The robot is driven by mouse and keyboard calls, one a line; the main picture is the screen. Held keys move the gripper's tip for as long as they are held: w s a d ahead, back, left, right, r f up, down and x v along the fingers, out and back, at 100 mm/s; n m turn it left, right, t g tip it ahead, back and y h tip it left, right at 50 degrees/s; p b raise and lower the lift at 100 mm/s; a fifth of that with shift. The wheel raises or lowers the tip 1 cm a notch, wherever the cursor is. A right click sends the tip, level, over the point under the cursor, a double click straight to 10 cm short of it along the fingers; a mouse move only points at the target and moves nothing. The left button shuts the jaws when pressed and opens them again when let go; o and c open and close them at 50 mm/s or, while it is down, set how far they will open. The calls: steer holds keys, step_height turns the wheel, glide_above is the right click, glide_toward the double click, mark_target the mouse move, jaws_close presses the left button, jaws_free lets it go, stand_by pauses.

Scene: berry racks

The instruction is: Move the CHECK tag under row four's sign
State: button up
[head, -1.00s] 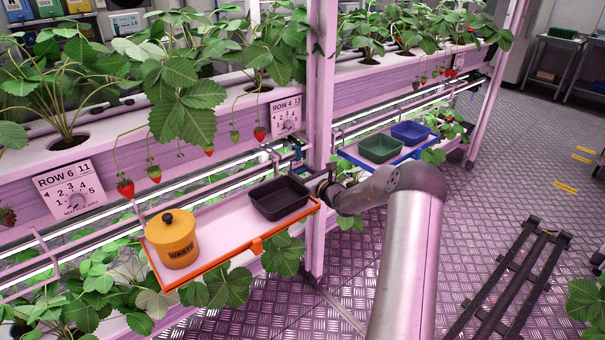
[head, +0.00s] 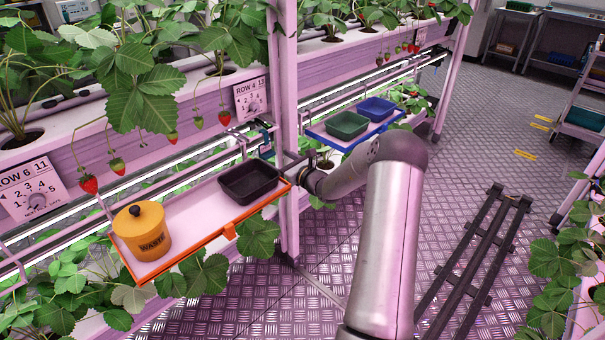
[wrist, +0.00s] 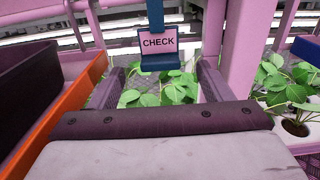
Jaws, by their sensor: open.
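The CHECK tag (wrist: 160,42) is a pale pink card with dark letters in the wrist view. It hangs upright in a dark blue holder (wrist: 160,62). My gripper (wrist: 159,74) is open, with one finger on each side below the tag, and nothing is held between them. In the head view row four's sign (head: 251,98) is on the rack's gutter face, left of the pink post. A small dark blue piece (head: 266,135) shows below it; the tag's lettering cannot be read there. My gripper's fingers are partly hidden by the post in the head view.
An orange-edged shelf (head: 203,252) carries a black tray (head: 249,194) and a yellow WASTE pot (head: 142,232). A blue-edged shelf (head: 340,143) right of the post (head: 287,130) carries green and blue trays. Row six's sign (head: 33,192) is at far left. Leaves hang low around the shelves.

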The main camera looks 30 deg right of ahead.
steer(key=s+n+g+y, duration=0.2)
steer(key=s+n+g, duration=0.3)
steer(key=s, duration=1.3)
steer(key=s+a+r+n+g+p, duration=0.45)
steer(key=a+n, duration=0.25)
steer(key=a, duration=0.2)
steer(key=s+a+r+n+g+p, duration=0.3)
steer(key=s+a+r+n+g, duration=0.3)
steer(key=a, duration=0.3)
steer(key=s+a+r+n+h+p, duration=0.3)
steer(key=s+r+n+p, duration=0.1)
steer(key=s+r+n, duration=0.2)
steer(key=s+a+r+n+g+h+p, duration=0.1)
steer(key=s+a+r+n+h+p, duration=0.2)
steer(key=s+n, duration=0.6)
step_height(320, 180, up, 3)
steer(key=shift+s+a+f+n+p, duration=0.15)
steer(key=shift+s+a+n+p, duration=0.15)
steer(key=shift+s+a+p, duration=0.25)
steer(key=shift+w+g, duration=0.1)
steer(key=shift+g, duration=0.15)
